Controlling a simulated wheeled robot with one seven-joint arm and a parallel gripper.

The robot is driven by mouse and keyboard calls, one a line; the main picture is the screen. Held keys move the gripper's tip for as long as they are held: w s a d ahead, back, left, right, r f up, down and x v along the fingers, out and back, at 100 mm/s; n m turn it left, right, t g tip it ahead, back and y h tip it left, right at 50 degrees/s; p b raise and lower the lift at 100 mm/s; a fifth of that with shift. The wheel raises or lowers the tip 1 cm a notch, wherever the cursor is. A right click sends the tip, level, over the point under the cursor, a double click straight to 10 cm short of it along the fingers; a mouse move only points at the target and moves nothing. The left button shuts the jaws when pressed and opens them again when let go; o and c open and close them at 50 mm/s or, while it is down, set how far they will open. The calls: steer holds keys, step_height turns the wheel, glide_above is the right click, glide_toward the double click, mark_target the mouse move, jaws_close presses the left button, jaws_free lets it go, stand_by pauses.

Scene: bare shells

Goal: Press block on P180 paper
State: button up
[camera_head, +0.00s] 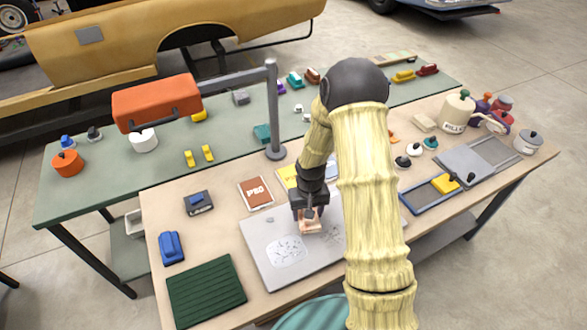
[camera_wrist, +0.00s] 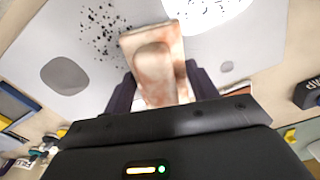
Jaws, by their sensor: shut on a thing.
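My gripper (camera_head: 308,212) is shut on a pale wooden block (camera_head: 311,226) and holds it over the grey metal sheet (camera_head: 262,235). In the wrist view the block (camera_wrist: 150,48), with a rounded grip and reddish smears, sits between both fingers (camera_wrist: 161,80). I cannot tell whether the block touches the sheet. A yellow paper (camera_head: 287,175) lies behind my gripper; its label starts with "P1" and the rest is hidden by my arm. A red-brown paper marked P80 (camera_head: 256,194) lies to its left.
The grey sheet carries a white scribbled patch (camera_head: 287,250) and dark specks (camera_wrist: 105,28). A green ribbed mat (camera_head: 206,291), a blue block (camera_head: 172,247) and a dark boxy item (camera_head: 199,203) lie left. A grey post (camera_head: 273,110) stands behind the papers. A blue-framed tray (camera_head: 437,196) lies right.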

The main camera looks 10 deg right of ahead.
steer(key=shift+s+a+r, duration=0.1)
steer(key=shift+s+a, duration=0.05)
steer(key=shift+s, duration=0.25)
steer(key=shift+w, duration=2.2)
